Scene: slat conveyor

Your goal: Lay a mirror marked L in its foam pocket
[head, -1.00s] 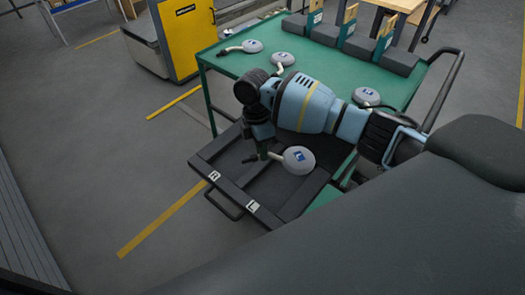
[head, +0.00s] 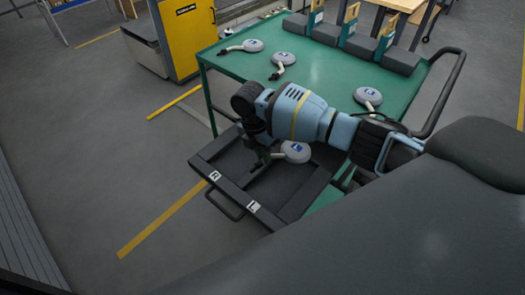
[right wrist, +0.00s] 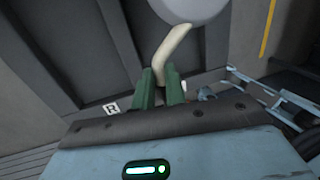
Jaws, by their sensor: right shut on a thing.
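My right gripper (head: 262,161) is shut on the cream stem (right wrist: 173,46) of a round grey mirror (head: 296,152) with a blue label; the letter looks like L. The mirror head also shows at the top of the right wrist view (right wrist: 190,8). The gripper holds it over the dark foam tray (head: 232,189), low and toward the L-marked side. The tray's front rim carries a white R label (head: 214,175) and a white L label (head: 252,206). I cannot tell whether the mirror touches the foam. My left gripper is not in view.
The tray sits at the near end of a green cart top (head: 335,72). Three more mirrors lie on it: one at the far left (head: 253,46), one beside it (head: 286,58), one at the right (head: 367,96). Grey foam blocks (head: 398,60) line its far edge. A yellow cabinet (head: 187,35) stands behind.

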